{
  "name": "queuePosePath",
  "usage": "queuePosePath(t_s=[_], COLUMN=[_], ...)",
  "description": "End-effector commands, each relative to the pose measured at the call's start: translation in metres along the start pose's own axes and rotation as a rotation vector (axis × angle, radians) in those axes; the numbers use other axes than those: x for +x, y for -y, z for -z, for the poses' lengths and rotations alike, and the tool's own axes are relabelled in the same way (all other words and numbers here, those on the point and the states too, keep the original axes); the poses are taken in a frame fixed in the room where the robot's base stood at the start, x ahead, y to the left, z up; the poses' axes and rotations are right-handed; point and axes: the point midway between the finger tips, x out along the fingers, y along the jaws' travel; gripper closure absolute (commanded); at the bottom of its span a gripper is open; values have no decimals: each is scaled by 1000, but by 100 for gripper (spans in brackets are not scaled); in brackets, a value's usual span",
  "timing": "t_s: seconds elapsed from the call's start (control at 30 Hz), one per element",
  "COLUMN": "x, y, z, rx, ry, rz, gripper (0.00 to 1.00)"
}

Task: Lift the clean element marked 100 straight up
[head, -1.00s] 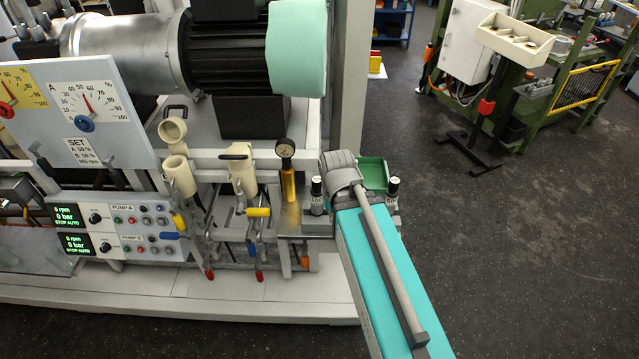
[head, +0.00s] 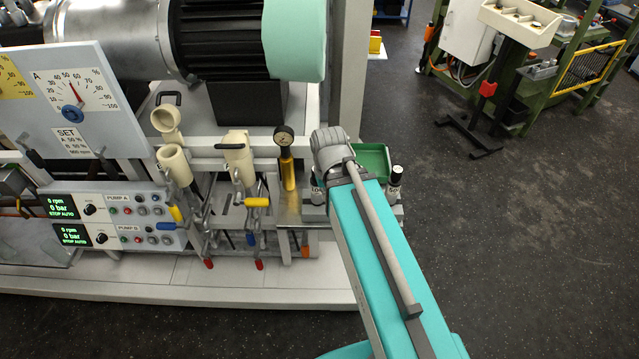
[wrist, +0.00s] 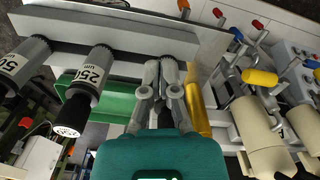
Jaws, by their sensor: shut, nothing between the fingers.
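The element marked 100 (head: 318,190) stands in the rack (head: 313,215) on the bench's right end, at the left edge of my arm. My arm partly covers it, and only part of its label reads. My gripper (wrist: 160,66) is shut and empty in the wrist view, its fingers close together at the rack bar. No element marked 100 can be made out there; my fingers and wrist block that area. An element marked 250 µm (wrist: 90,85) and one marked 50 (wrist: 20,65) stand left of my fingers. The 50 also shows in the head view (head: 396,178).
A yellow cylinder with a gauge (head: 287,165) stands left of the rack, close to my fingers in the wrist view (wrist: 198,105). A green tray (head: 375,157) lies behind the rack. Cream funnels (head: 238,155) and valves stand farther left. Open floor lies right.

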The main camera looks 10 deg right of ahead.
Motion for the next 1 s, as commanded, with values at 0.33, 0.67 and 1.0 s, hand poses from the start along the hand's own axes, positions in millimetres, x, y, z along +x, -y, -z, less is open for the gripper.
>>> queuePosePath(t_s=[0.33, 0.67, 1.0], x=[0, -6, -39], y=[0, 0, 2], z=[0, 3, 23], rx=[0, 42, 381], ry=[0, 0, 0], rz=[0, 0, 0], gripper=[100, 54, 16])
